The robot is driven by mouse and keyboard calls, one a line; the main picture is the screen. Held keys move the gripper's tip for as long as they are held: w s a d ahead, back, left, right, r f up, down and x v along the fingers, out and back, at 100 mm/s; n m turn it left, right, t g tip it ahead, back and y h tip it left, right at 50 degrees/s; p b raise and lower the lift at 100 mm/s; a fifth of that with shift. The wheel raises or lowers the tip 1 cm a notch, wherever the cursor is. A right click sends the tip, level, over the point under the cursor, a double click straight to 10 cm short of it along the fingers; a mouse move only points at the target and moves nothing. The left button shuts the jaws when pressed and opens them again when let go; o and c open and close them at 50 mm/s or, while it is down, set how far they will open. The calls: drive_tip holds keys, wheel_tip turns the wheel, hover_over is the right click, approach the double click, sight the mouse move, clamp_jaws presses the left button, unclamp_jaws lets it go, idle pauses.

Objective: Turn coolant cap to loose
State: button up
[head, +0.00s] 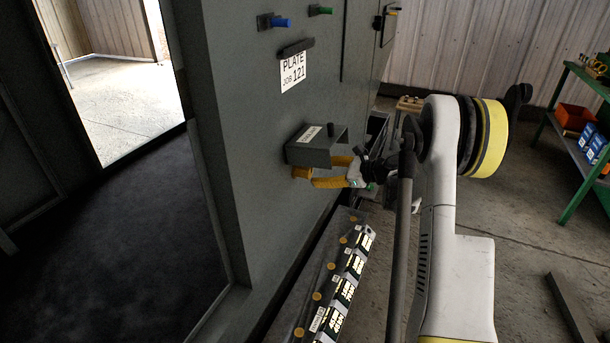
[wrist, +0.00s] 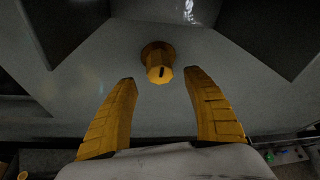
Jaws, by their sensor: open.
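The coolant cap (wrist: 159,70) is a yellow faceted knob with a dark mark on its face, on a round yellow-brown base fixed to the grey panel. It shows in the upper middle of the wrist view. My gripper (wrist: 160,88) is open, its two yellow fingers on the left and right just short of the cap, apart from it. In the head view my gripper (head: 318,179) is under a small grey hood (head: 316,146) on the panel. A yellow piece at its tips may be the cap; the fingers and hood make this hard to tell.
The hood's dark side walls flank the cap. Below it stands a dark rack (head: 340,280) with labelled units and round yellow knobs. Blue (head: 281,22) and green (head: 320,10) handles stick out higher up. A green shelf (head: 585,135) stands at the right.

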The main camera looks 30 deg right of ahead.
sight(311, 172)
drive_tip(key=b+x, duration=0.1)
drive_tip(key=x, duration=0.5)
drive_tip(key=shift+f, duration=0.1)
drive_tip(key=c, duration=1.2)
